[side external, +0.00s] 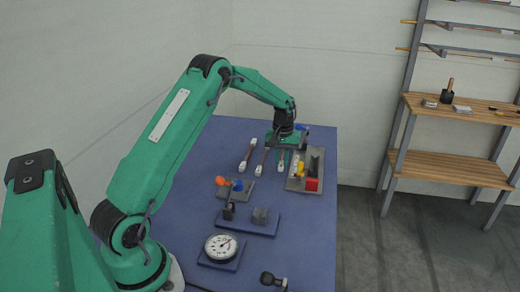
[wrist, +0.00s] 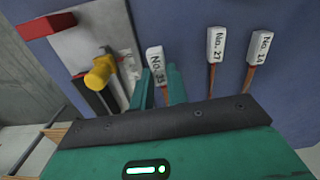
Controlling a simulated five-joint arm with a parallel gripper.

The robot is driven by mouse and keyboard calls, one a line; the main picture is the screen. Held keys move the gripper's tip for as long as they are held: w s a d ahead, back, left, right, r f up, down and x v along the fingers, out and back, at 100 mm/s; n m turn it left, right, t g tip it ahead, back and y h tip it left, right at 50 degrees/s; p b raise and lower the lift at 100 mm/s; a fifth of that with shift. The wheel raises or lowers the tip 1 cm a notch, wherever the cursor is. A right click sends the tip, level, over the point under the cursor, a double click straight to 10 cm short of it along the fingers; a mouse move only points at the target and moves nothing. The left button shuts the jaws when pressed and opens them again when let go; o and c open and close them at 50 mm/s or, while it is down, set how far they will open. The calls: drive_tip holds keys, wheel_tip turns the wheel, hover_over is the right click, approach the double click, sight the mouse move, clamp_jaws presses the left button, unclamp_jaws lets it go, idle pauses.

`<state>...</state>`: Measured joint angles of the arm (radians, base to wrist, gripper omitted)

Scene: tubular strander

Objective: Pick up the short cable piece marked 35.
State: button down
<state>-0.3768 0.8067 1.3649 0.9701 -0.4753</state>
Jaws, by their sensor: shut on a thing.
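The short cable piece marked No. 35 (wrist: 155,60) shows its white tag end just beyond my fingertips in the wrist view. My gripper (wrist: 160,88) is shut on this piece, with one green finger on each side. In the side external view my gripper (side external: 284,154) points down at the far part of the blue table, and the held piece's white end (side external: 281,167) shows just below it. Two more cable pieces, tagged No. 27 (wrist: 214,46) and another number that looks like 14 or 24 (wrist: 259,48), lie to the right in the wrist view.
A grey fixture plate (side external: 295,184) with a yellow knob (wrist: 98,75) and red block (side external: 311,184) is close beside my gripper. A dial gauge (side external: 220,246) and small fixtures stand nearer on the blue table (side external: 185,215). A shelf rack (side external: 450,108) stands apart at right.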

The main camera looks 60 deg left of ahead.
drive_tip(key=s+d+r, duration=0.2)
drive_tip(key=d+r, duration=0.6)
drive_tip(key=d, duration=0.3)
drive_tip(key=shift+d, duration=0.3)
